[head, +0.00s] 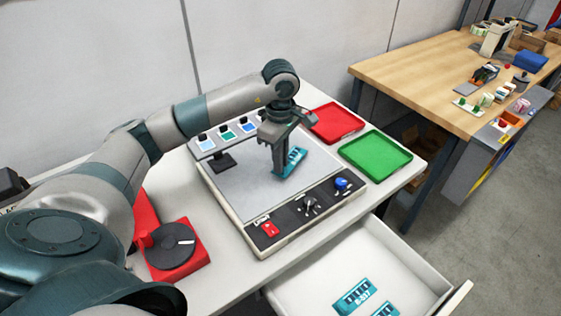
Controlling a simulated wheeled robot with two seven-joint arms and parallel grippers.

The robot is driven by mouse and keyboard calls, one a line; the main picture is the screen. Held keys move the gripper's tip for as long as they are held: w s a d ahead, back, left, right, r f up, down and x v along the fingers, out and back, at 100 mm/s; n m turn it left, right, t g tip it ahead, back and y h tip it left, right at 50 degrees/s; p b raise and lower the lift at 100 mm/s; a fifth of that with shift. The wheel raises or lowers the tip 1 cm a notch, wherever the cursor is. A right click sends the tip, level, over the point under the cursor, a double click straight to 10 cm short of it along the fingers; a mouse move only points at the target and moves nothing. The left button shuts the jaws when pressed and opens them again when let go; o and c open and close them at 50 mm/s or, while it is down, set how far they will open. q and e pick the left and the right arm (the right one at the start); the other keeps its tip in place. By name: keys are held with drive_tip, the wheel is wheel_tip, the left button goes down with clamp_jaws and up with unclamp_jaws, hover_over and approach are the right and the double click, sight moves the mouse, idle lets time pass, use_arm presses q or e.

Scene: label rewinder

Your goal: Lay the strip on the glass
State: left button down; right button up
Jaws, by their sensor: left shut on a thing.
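My left gripper (280,168) is shut on a teal strip (292,160) with dark marks. It points down over the right part of the grey glass plate (235,184) of the machine. The strip's lower end is at or just above the glass; I cannot tell whether it touches. The fingers hide part of the strip. My right gripper is not in view.
A bar with several coloured labels (227,133) runs along the plate's back edge. A front panel has a red switch (269,229) and a blue knob (342,184). Red (335,122) and green (375,152) trays lie right. An open drawer (318,270) holds teal strips (353,296).

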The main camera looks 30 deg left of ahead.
use_arm(q)
drive_tip(key=shift+f, duration=0.75)
drive_tip(key=shift+f, duration=0.1)
drive_tip(key=shift+f, duration=0.1)
drive_tip(key=c, duration=1.8)
unclamp_jaws()
drive_tip(key=shift+c, duration=0.2)
